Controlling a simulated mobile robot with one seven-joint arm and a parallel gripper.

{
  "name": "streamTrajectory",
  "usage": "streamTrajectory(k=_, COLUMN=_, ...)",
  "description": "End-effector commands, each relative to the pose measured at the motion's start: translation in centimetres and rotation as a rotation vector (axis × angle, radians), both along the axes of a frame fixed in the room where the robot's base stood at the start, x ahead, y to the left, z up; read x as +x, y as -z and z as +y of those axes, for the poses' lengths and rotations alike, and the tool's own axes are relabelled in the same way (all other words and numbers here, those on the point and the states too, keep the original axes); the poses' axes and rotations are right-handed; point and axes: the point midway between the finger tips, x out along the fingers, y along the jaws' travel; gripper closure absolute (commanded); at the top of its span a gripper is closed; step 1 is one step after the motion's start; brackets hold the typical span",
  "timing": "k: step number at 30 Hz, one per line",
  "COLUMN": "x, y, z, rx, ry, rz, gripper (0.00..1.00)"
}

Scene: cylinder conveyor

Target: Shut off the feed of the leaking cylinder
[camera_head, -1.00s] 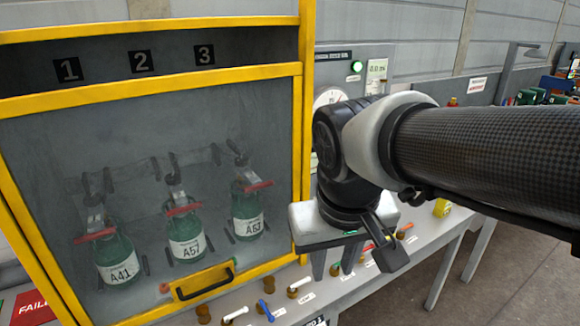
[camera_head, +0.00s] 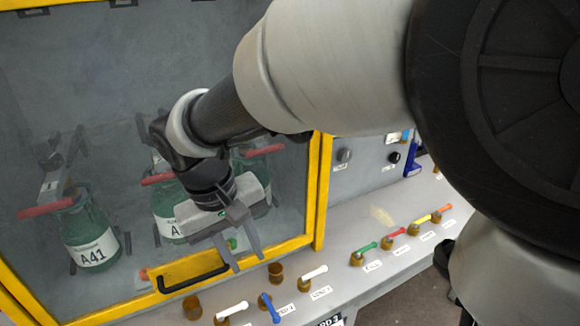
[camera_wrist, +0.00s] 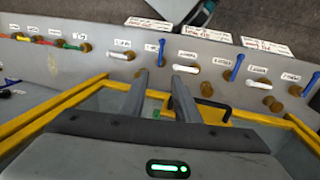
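Green cylinder A41 (camera_head: 88,232) stands upright behind the clear front of a yellow-framed cabinet (camera_head: 318,190). A second green cylinder (camera_head: 168,212) beside it is partly hidden by my arm, and a third is mostly hidden. No leak can be made out. On the grey ledge in front are brass valves with a white lever (camera_head: 232,308), a blue lever (camera_head: 270,308) and another white lever (camera_head: 313,272). My gripper (camera_head: 243,258) is open and empty, pointing down over the ledge by the cabinet's black handle. The wrist view shows its spread fingers (camera_wrist: 161,76) near white and blue levers.
The black handle (camera_head: 192,280) sticks out from the cabinet's lower front. Further right on the ledge (camera_head: 345,228) are green (camera_head: 366,247), red (camera_head: 393,232), yellow and orange levers. The wrist view shows printed signs (camera_wrist: 148,24) beyond the valves; their text is unreadable.

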Motion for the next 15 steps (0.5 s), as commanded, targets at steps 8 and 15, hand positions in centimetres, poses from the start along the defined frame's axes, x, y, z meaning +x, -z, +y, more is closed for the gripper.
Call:
streamTrajectory(k=8, x=0.5, y=5.6, z=-1.0, rx=-0.003, ry=0.001, rz=0.003, gripper=0.71)
streamTrajectory(k=15, x=1.0, y=10.7, z=-1.9, rx=-0.003, ry=0.001, rz=0.003, gripper=0.71)
